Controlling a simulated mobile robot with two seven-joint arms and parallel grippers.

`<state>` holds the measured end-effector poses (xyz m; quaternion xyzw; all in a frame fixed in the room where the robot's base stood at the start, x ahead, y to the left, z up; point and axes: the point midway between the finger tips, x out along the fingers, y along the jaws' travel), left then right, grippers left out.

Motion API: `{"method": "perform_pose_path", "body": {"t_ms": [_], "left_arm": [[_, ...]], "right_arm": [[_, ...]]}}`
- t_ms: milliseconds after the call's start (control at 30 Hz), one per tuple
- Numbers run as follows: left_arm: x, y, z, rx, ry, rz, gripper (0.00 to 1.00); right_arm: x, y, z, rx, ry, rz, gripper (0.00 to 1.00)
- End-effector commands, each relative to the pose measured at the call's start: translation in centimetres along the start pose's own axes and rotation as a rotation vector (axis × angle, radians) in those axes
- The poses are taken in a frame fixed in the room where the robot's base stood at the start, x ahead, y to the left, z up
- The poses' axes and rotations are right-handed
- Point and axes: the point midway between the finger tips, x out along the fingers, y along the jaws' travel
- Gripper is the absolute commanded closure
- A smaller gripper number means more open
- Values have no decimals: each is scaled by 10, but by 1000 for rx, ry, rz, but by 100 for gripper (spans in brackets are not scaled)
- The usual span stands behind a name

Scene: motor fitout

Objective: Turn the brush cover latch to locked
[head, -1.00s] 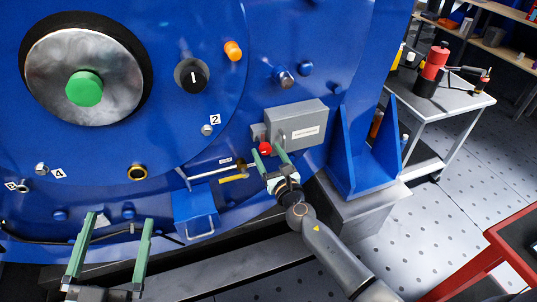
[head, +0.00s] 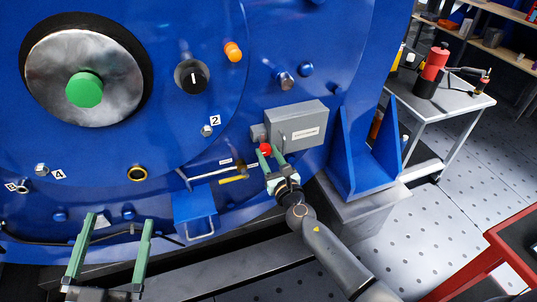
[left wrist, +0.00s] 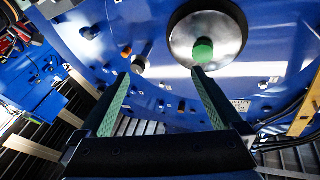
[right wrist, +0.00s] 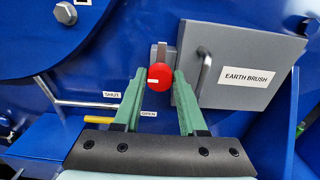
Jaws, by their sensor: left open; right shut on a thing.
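The brush cover is a grey box (head: 285,117) on the blue machine, labelled EARTH BRUSH in the right wrist view (right wrist: 233,105). At its left side is the latch's round red knob (head: 265,148), which also shows in the right wrist view (right wrist: 159,77) with a short, roughly level white mark on its face. A grey plate (head: 257,131) sits behind the knob. My right gripper (head: 269,151) is shut on the knob, one finger on each side. My left gripper (head: 118,217) is open and empty, low at the left, in front of the machine.
Left of the latch are a pale bar (right wrist: 85,103), SHUT (right wrist: 111,94) and OPEN (right wrist: 148,113) labels, and a yellow handle (head: 234,179). A blue box (head: 195,212) sits below. A cover handle (right wrist: 204,72) stands just right of the knob.

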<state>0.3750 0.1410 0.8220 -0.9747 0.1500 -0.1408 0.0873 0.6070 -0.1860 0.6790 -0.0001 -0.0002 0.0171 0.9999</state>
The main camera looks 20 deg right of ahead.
Motion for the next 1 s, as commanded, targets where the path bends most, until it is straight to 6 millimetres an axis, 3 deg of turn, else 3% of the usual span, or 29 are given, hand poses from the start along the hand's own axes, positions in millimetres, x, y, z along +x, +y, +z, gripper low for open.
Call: {"method": "perform_pose_path", "body": {"t_ms": [267,433,500,1000], "left_arm": [[0,0,-1,6,14,1,0],[-1,0,-12,20,65,1,0],[1,-2,-35,40,141,3,0],[-16,2,-108,131,456,20,0]], "right_arm": [[0,0,-1,43,0,0,100],[0,-1,-2,132,1,0,100],[0,-1,-2,184,1,0,100],[0,-2,-3,653,1,-1,100]]}}
